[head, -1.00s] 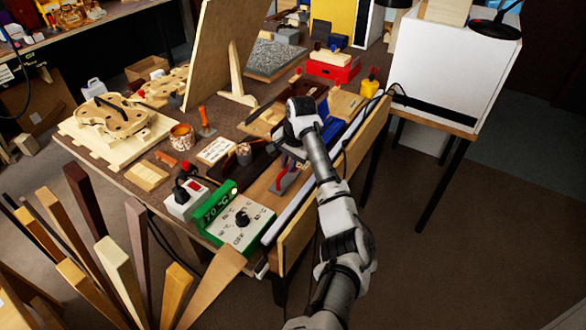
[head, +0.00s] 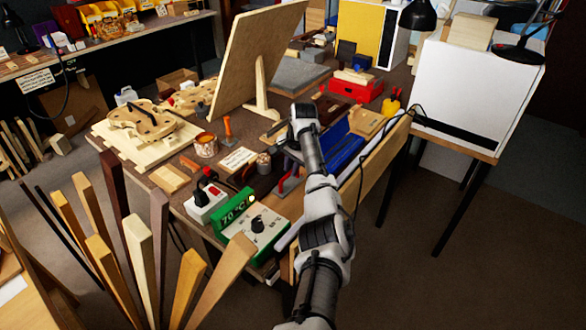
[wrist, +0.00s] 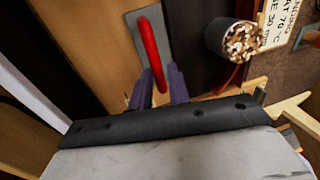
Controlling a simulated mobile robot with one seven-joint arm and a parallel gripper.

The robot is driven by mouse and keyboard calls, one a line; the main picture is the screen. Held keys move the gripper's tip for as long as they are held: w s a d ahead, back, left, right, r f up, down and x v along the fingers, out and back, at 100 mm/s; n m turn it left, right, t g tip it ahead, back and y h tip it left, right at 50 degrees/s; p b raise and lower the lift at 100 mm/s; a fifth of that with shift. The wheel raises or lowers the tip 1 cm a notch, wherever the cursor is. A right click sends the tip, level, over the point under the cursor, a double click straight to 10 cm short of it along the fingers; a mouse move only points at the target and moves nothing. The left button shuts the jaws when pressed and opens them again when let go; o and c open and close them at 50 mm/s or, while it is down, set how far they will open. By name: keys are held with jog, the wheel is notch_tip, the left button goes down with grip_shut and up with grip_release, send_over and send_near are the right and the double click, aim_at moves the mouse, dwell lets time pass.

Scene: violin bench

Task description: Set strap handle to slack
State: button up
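The strap handle, as I take it, is a red bar (wrist: 149,45) on a grey plate, seen in the wrist view. The grey plate (wrist: 170,35) lies against brown wood. My gripper (wrist: 161,77) is above the bar's lower end. Its two purple-grey fingers stand apart, one on each side of the red bar, with narrow gaps showing. I cannot tell whether they touch it. In the head view my arm covers most of this spot, and only a little of the grey plate (head: 290,184) shows.
A green control box (head: 254,222) reading 70 °C and a white box with a red switch (head: 207,200) stand at the near bench end. A cup of small pieces (wrist: 240,40) is close right of the handle. A tilted board (head: 255,65) stands behind. Wooden strips rise at left.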

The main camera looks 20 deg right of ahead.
jog(key=o, duration=0.3)
jog(key=shift+a, duration=0.15)
jog(key=r+b, duration=0.1)
jog(key=r, duration=0.3)
jog(key=s+d+r+b, duration=0.1)
jog(key=r, duration=0.4)
jog(key=s+r+b, duration=0.1)
jog(key=r, duration=0.3)
jog(key=shift+d+r, duration=0.3)
